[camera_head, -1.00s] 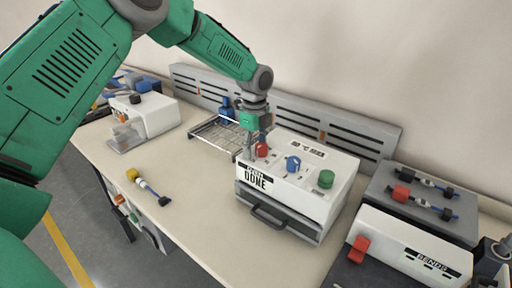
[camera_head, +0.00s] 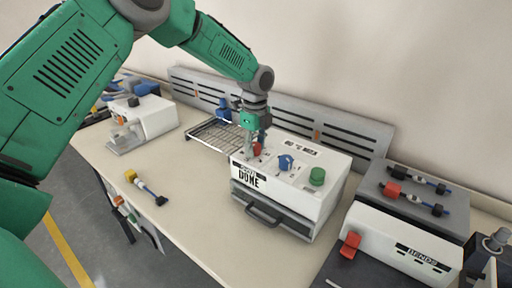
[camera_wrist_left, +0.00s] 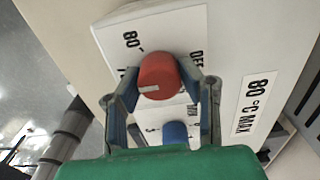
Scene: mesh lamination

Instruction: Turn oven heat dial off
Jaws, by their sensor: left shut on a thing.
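The oven (camera_head: 318,205) is a white box with a grey front drawer on the bench. Its top has a red dial (camera_head: 257,149), a blue dial (camera_head: 286,162) and a green button (camera_head: 317,176). My left gripper (camera_head: 255,146) reaches down from above, its fingers on either side of the red dial and shut on it. The blue dial (camera_wrist_left: 174,132) is just below. My right gripper is not visible.
A wire rack (camera_head: 214,134) lies left of the oven, and a white machine (camera_head: 143,122) stands further left. A white "BENDS" machine (camera_head: 395,245) with a red lever stands at right. A small tool (camera_head: 147,188) lies on the bench front. A slotted grey rail runs behind.

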